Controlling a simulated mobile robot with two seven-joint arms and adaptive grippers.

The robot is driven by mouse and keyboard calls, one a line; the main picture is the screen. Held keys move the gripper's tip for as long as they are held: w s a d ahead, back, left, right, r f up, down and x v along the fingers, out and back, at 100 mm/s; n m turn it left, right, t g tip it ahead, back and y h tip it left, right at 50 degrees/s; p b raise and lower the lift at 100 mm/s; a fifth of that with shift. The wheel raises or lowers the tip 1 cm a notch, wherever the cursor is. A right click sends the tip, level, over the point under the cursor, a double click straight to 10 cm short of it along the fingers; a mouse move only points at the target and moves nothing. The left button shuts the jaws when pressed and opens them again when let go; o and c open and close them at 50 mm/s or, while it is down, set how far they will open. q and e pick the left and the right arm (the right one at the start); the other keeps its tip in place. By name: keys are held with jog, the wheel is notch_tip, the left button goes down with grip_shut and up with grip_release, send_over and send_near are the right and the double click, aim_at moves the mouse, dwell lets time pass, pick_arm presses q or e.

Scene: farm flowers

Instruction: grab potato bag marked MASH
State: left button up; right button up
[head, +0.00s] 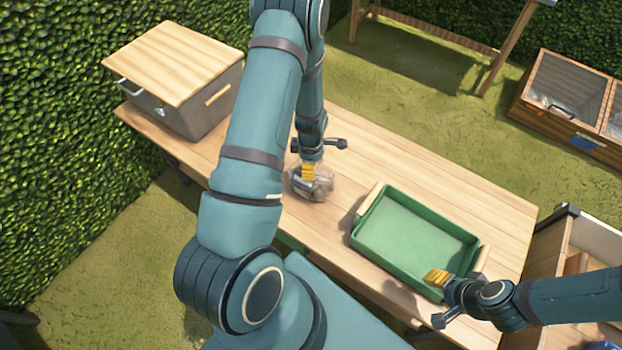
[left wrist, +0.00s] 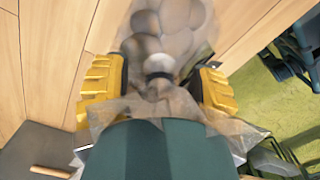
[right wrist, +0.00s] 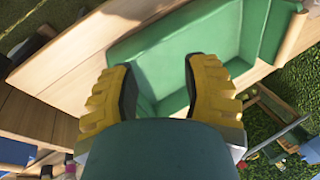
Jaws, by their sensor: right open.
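A clear bag (head: 322,187) of round brownish potatoes stands on the wooden table, left of the green tray. No MASH marking is readable on it. In the left wrist view the bag (left wrist: 172,30) shows its potatoes beyond the fingertips and its loose clear film near the palm. My left gripper (head: 308,172) is over the bag from above. Its yellow fingers stand apart on either side of the bag's narrow top, with gaps at the pads. My right gripper (head: 437,277) is open and empty at the tray's near right corner.
The green tray (head: 410,237) with wooden handles is empty. A grey box (head: 185,105) with a wooden lid stands at the table's left end. A wooden crate (head: 570,240) is at the right. Bare table lies between bag and tray.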

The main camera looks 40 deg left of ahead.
pick_arm(q)
grip_shut()
jog(key=shift+r, duration=0.1)
